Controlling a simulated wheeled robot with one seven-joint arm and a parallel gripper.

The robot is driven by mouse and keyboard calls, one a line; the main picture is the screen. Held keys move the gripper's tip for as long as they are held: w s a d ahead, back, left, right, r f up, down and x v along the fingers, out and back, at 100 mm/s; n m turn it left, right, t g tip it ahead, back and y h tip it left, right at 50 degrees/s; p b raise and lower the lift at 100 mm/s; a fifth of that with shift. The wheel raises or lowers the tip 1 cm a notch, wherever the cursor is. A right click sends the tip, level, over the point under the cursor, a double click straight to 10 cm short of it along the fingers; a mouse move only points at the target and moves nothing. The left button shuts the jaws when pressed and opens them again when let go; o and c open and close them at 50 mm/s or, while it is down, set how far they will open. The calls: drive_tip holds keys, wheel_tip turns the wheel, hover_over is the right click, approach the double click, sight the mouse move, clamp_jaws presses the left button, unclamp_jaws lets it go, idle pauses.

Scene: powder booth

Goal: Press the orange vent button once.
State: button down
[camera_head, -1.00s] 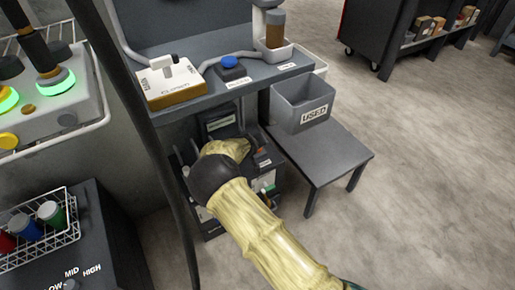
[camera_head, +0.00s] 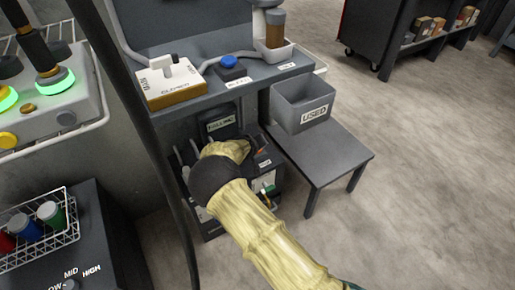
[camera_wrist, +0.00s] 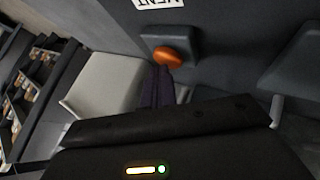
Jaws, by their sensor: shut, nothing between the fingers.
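The orange vent button (camera_wrist: 167,57) shows in the wrist view as a domed button on a dark square housing. A white label reading VENT (camera_wrist: 158,3), upside down, sits at the top edge of that view. My gripper (camera_wrist: 158,72) is shut and empty. Its dark fingertips lie just below the button in the picture; I cannot tell whether they touch it.
A blue button (camera_head: 229,62) and a white-and-brown box (camera_head: 170,82) stand on the grey shelf. A grey bin marked USED (camera_head: 303,98) sits on a low dark table (camera_head: 335,150). A black cable hangs at the left. Open floor lies to the right.

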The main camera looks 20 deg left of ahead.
drive_tip(key=shift+r+p, duration=0.55)
drive_tip(key=shift+r, duration=0.25)
drive_tip(key=shift+r+p, duration=1.8)
drive_tip(key=shift+r, duration=0.75)
drive_tip(key=shift+f, duration=0.1)
